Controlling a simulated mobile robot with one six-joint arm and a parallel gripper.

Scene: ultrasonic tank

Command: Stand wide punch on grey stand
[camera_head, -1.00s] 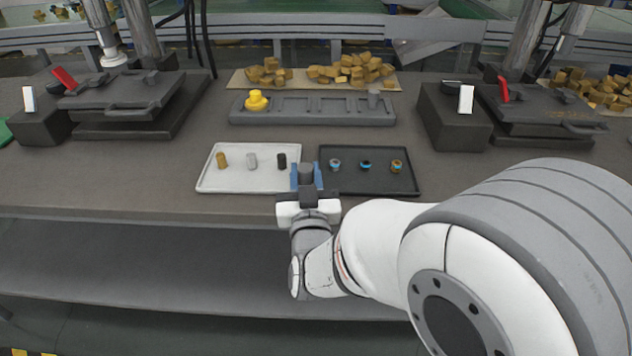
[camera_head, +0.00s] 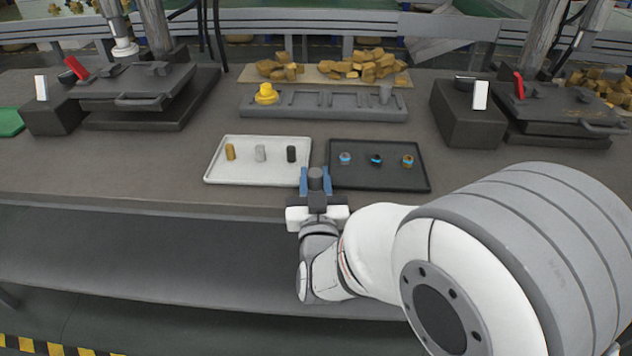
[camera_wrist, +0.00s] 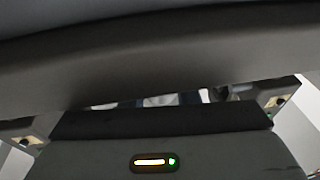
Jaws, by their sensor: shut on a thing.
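A long grey holder with several recesses, which seems to be the grey stand (camera_head: 325,113), lies further back. The wrist view shows mostly dark surfaces; the punch cannot be made out there.
A white tray (camera_head: 225,176) holds gold, grey and black cylinders. A dark tray (camera_head: 385,181) beside it holds three small ringed pieces. Dark press-like machines (camera_head: 135,95) flank the holder, with a dark box (camera_head: 465,118) on the right. Brown chunks (camera_head: 370,67) lie behind.

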